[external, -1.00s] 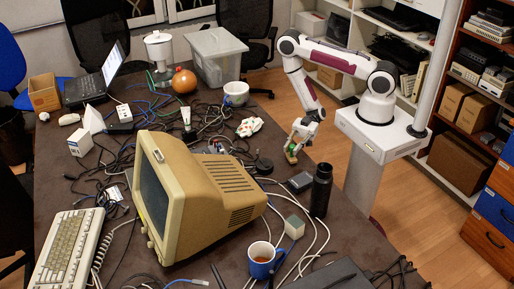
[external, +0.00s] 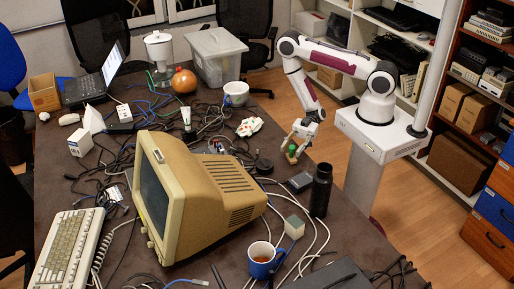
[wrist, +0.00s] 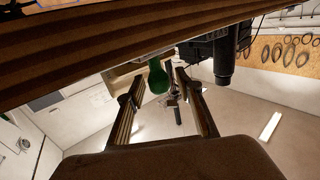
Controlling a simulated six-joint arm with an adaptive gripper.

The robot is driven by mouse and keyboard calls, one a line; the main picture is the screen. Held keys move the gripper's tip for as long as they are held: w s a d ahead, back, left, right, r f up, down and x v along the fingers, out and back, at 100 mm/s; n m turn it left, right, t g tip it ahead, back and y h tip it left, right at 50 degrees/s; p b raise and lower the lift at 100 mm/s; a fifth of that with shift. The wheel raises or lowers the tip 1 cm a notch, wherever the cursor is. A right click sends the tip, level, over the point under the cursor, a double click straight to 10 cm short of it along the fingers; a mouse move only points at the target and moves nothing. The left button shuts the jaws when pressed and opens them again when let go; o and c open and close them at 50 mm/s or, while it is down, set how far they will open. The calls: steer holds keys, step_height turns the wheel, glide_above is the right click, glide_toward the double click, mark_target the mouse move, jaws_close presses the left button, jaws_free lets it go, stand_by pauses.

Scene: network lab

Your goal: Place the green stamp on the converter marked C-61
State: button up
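The green stamp (external: 291,149) is at the far right part of the table, by the tips of my gripper (external: 292,152). In the wrist view the green rounded handle of the stamp (wrist: 157,78) is between my two fingers (wrist: 159,85), with a visible gap on each side. The fingers look open around it. Whether the stamp's base rests on something is too small to tell. Small boxes that may be converters are a white one (external: 80,143), another white one (external: 294,227) and a dark one (external: 300,182). No C-61 marking is readable.
A dark bottle (external: 320,190) stands right of the dark box. A beige monitor (external: 215,190) fills the middle. Cables cover much of the table (external: 345,235). A blue mug (external: 262,262), a white cup (external: 236,93) and a game controller (external: 249,126) stand around.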

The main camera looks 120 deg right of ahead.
mark_target(292, 146)
steer(key=shift+s+d, duration=0.1)
steer(key=shift+v, duration=3.7)
steer(key=shift+s+r, duration=0.1)
steer(key=shift+o, duration=0.6)
steer(key=shift+a, duration=0.25)
steer(key=shift+w+n, duration=0.3)
steer(key=shift+n, duration=0.1)
steer(key=n+g+y, duration=0.1)
steer(key=w+d+n+g+y, duration=0.1)
steer(key=shift+w+n, duration=0.35)
steer(key=shift+n, duration=0.05)
steer(key=shift+w+d+n+g+y, duration=0.45)
steer(key=shift+d+n+g+y, duration=0.2)
steer(key=shift+g, duration=0.35)
steer(key=shift+d+g+y, duration=0.25)
steer(key=shift+d+g, duration=0.1)
steer(key=shift+g, duration=0.05)
steer(key=shift+s+m, duration=0.15)
steer(key=shift+m, duration=0.3)
